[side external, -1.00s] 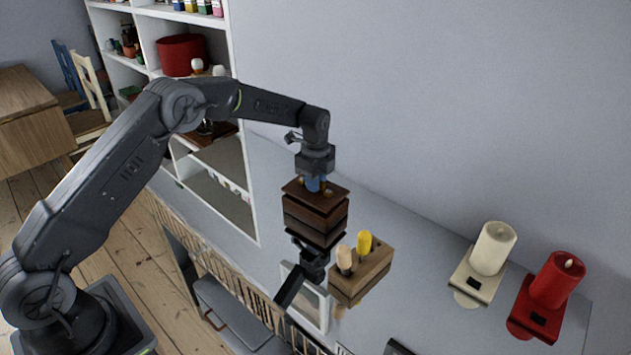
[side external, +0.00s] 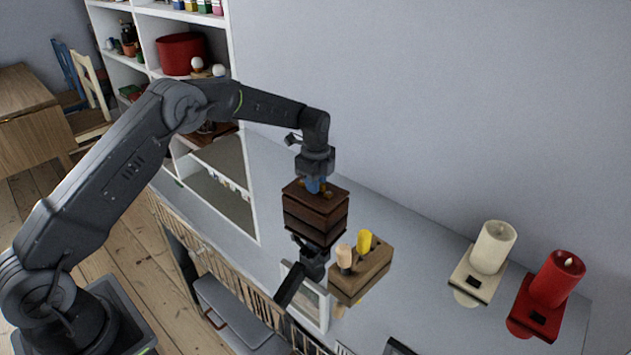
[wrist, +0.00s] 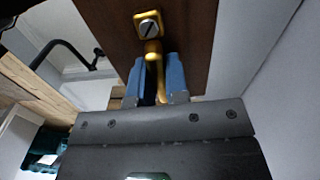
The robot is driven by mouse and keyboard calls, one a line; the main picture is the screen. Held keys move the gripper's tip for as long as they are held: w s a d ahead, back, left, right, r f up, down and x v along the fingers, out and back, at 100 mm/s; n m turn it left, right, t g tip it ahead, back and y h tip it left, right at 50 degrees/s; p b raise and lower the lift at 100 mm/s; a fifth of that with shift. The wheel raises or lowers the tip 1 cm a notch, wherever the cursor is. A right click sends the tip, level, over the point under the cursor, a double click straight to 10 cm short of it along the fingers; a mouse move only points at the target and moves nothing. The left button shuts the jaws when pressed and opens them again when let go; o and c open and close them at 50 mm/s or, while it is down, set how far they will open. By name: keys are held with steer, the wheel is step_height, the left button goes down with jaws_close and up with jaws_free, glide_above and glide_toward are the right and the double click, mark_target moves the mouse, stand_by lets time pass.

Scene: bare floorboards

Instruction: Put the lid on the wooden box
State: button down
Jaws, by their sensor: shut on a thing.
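The wooden box (side external: 315,224) stands upright on the glossy grey surface near the middle of the side view. The dark brown lid (side external: 296,190) is over the box, level and lined up with it, with no clear gap showing. It also shows in the wrist view as a brown panel (wrist: 190,35) with a brass handle (wrist: 152,48). My gripper (side external: 316,185) points down above the lid. Its blue fingers (wrist: 157,80) are shut on the lid's handle. The inside of the box is hidden.
A wooden block with pegs (side external: 362,275) stands close to the box at the right. A cream candle (side external: 492,248) and a red candle (side external: 557,280) stand further right. White shelves (side external: 215,155) rise at the left. The surface reflects the things on it.

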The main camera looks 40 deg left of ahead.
steer(key=shift+f, duration=0.4)
steer(key=c, duration=1.1)
jaws_free()
steer(key=shift+o, duration=0.2)
steer(key=shift+r, duration=3.5)
